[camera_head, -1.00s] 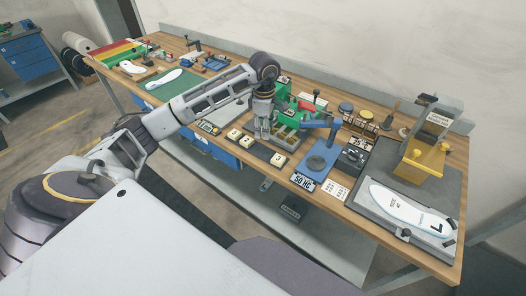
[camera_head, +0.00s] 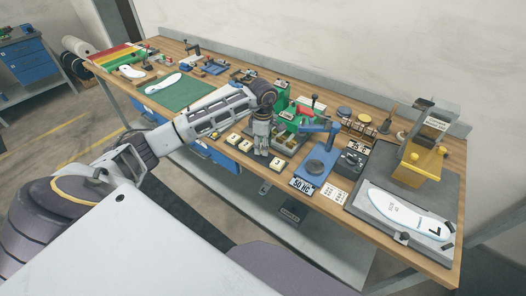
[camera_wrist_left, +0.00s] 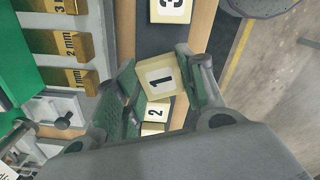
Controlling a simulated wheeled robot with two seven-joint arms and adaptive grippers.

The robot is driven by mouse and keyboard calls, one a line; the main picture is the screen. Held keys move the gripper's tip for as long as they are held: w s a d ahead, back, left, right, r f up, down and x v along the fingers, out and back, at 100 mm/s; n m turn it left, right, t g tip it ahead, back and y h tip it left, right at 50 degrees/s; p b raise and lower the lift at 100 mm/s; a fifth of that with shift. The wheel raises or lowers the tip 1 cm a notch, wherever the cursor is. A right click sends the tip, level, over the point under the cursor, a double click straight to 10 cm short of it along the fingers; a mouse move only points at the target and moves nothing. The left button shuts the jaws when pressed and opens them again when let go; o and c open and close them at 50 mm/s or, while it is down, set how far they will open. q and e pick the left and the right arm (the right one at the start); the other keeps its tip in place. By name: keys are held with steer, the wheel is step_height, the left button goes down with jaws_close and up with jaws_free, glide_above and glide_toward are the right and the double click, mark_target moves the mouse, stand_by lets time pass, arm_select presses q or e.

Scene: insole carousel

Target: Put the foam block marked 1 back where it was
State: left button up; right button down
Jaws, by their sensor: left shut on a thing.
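My left gripper (camera_head: 262,150) is shut on the foam block marked 1, a pale yellow block with a white numbered face. The block (camera_wrist_left: 161,80) shows tilted between the fingers in the left wrist view. In the head view the gripper hides it. The gripper is low over a dark strip (camera_wrist_left: 185,35), at the gap between its blocks. The block marked 3 (camera_wrist_left: 171,8) is on one side and the block marked 2 (camera_wrist_left: 155,114) on the other. I cannot tell whether the held block touches the strip. My right gripper is not in view.
A green holder with yellow compartments marked in mm (camera_wrist_left: 62,45) stands close behind the gripper. A blue press (camera_head: 318,160) is to the right. Another pale block (camera_head: 232,139) sits at the strip's left. The table's front edge is close in front.

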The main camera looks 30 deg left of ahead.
arm_select(q)
steer(key=shift+f, duration=1.8)
steer(key=shift+f, duration=0.15)
steer(key=o, duration=0.7)
